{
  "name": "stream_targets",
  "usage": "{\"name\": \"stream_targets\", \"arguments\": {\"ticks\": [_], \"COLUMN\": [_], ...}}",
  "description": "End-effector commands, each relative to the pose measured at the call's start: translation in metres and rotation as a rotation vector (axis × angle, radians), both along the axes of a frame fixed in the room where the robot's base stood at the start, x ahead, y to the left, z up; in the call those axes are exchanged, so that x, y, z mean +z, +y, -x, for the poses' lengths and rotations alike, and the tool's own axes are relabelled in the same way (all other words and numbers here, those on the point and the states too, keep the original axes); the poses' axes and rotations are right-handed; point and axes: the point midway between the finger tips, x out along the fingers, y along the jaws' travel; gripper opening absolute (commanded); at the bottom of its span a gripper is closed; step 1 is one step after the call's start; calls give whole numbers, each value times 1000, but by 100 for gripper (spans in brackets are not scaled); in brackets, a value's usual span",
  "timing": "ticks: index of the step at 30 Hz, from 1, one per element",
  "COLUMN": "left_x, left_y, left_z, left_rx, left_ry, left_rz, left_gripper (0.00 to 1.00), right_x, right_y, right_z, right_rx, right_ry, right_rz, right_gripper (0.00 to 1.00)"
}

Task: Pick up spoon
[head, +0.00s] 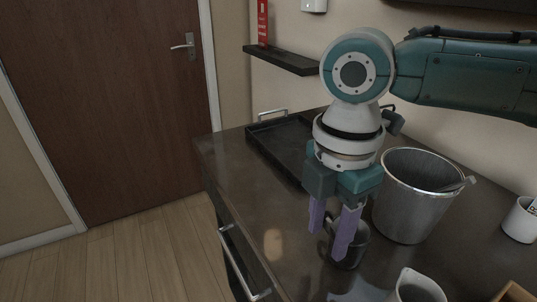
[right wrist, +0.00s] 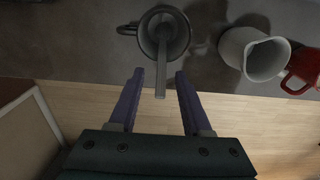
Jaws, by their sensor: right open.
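A grey spoon (right wrist: 161,75) stands in a dark mug (right wrist: 184,36) in the right wrist view, its handle sticking out over the rim toward my gripper. My right gripper (right wrist: 160,73) is open, with one purple finger on each side of the handle's end and a visible gap to each. In the head view my right gripper (head: 329,242) points down at the dark mug (head: 352,250) on the counter and partly covers it. The spoon cannot be made out in the head view. My left gripper is not in view.
A metal bucket (head: 405,205) stands close to the right of my gripper. A white mug (right wrist: 243,52) and a red mug (right wrist: 302,70) are near the dark mug. A black tray (head: 285,148) lies behind on the dark counter (head: 255,205), whose left front is clear.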

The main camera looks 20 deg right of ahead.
Motion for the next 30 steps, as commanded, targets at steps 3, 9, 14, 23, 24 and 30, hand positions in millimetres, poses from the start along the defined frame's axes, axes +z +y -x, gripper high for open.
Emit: {"name": "stream_targets", "arguments": {"ticks": [3,9,14,23,24,30], "left_x": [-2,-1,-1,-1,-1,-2], "left_y": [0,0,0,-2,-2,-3], "left_z": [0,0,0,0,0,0], "left_rx": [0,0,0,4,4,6], "left_ry": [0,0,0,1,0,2], "left_rz": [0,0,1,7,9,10], "left_gripper": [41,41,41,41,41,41], "right_x": [-13,-15,-14,-14,-14,-14], "right_y": [0,0,0,0,0,0], "right_z": [1,1,1,1,0,0], "right_rx": [0,1,1,0,0,0], "right_ry": [1,0,-1,-1,-1,-1], "right_rz": [0,1,1,0,0,0], "right_gripper": [49,49,36,3,0,0]}}
